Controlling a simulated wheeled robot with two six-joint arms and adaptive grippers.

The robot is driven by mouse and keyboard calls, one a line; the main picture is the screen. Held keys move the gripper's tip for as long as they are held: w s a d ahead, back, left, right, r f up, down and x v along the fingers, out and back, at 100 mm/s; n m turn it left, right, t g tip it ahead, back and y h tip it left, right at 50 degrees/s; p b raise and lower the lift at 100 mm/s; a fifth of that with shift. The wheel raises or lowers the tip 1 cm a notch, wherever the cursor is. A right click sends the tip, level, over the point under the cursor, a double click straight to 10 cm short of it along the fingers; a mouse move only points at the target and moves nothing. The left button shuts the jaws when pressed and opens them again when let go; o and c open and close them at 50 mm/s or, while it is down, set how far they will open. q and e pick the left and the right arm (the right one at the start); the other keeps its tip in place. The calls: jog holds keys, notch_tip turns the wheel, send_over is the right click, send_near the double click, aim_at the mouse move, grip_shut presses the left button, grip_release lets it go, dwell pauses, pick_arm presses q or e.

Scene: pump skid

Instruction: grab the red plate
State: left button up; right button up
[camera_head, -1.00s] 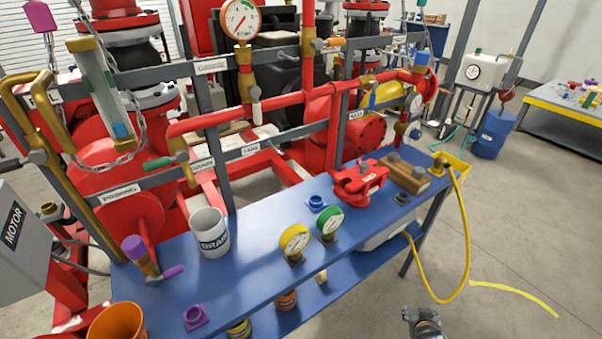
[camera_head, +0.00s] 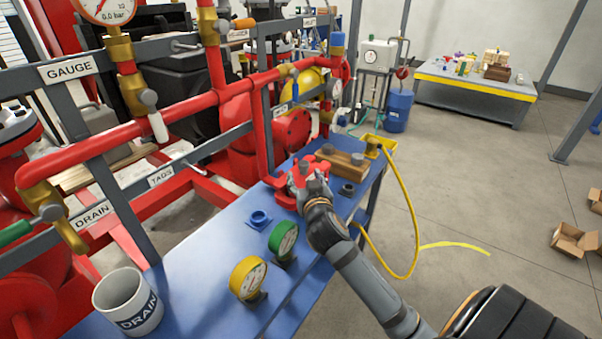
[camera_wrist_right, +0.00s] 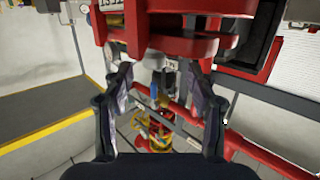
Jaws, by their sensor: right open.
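A red thing (camera_head: 283,186) with flat plate-like parts sits on the blue bench (camera_head: 205,290). I take it for the red plate, though I cannot tell its full shape. My right gripper (camera_head: 311,178) is at it and hides part of it in the head view. In the right wrist view the red plate (camera_wrist_right: 185,46) crosses the top, with rounded red layers and part of a white label. The fingers of the right gripper (camera_wrist_right: 160,75) stand apart below it there; whether they touch it I cannot tell. My left gripper is not in view.
A wooden block (camera_head: 340,165) with dark knobs stands just behind the red thing. A blue fitting (camera_head: 258,219), a green gauge (camera_head: 284,240), a yellow gauge (camera_head: 248,278) and a white DRAIN mug (camera_head: 128,302) stand on the bench. Red pipes run along its left.

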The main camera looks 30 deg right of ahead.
aim_at(305, 168)
jog(key=shift+d+r, duration=0.15)
jog(key=x, duration=0.2)
jog(key=p+x, duration=0.1)
jog(key=x, duration=0.2)
jog(key=shift+d, duration=0.3)
jog(key=shift+s+a, duration=0.1)
jog(key=shift+s, duration=0.1)
jog(key=shift+c, duration=1.8)
grip_shut()
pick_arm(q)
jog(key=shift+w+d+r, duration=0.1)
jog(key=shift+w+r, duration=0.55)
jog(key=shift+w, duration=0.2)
